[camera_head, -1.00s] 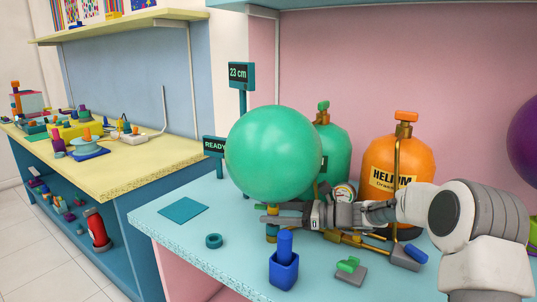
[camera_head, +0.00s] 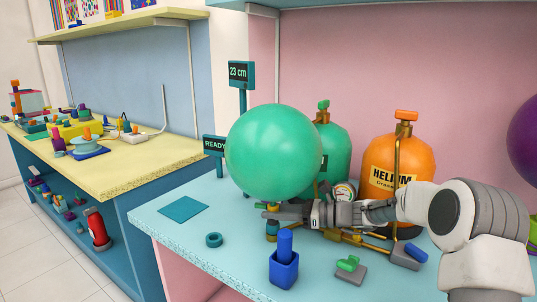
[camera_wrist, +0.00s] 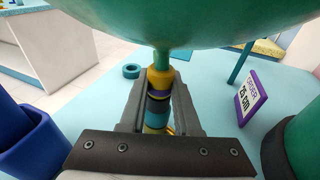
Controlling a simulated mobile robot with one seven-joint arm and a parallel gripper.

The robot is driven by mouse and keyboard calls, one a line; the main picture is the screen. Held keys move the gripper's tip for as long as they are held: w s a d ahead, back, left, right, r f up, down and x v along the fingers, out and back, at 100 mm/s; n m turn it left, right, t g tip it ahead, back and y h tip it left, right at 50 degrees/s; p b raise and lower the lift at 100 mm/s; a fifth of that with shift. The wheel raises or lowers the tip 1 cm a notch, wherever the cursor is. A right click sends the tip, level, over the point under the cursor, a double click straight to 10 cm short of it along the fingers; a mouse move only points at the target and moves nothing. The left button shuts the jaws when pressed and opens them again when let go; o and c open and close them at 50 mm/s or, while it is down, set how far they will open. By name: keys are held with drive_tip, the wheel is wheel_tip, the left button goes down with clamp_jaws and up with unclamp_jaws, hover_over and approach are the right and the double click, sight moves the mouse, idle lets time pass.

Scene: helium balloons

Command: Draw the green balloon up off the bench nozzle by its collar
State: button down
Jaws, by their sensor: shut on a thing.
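The green balloon (camera_head: 273,152) is round and full and stands upright above the bench nozzle (camera_head: 272,229). Its yellow collar (camera_wrist: 160,79) shows below the balloon's neck in the wrist view, where the balloon (camera_wrist: 165,22) fills the top. My gripper (camera_head: 270,212) reaches in level from the right, just under the balloon. In the wrist view my gripper (camera_wrist: 158,100) has its two dark fingers shut on the collar, one on each side. The banded nozzle (camera_wrist: 157,118) lies directly below the collar. I cannot tell whether collar and nozzle still touch.
A green cylinder (camera_head: 332,155) and an orange helium cylinder (camera_head: 385,165) stand behind my arm. A "READY" sign (camera_head: 214,146) is left of the balloon. A blue block holder (camera_head: 284,270) and teal ring (camera_head: 214,240) lie in front. The space above the balloon is clear.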

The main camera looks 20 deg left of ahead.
drive_tip(key=shift+r, duration=0.2)
drive_tip(key=shift+r+p, duration=0.85)
drive_tip(key=shift+p, duration=0.05)
drive_tip(key=shift+r, duration=0.2)
drive_tip(key=shift+r+p, duration=2.35)
drive_tip(key=shift+r, duration=0.25)
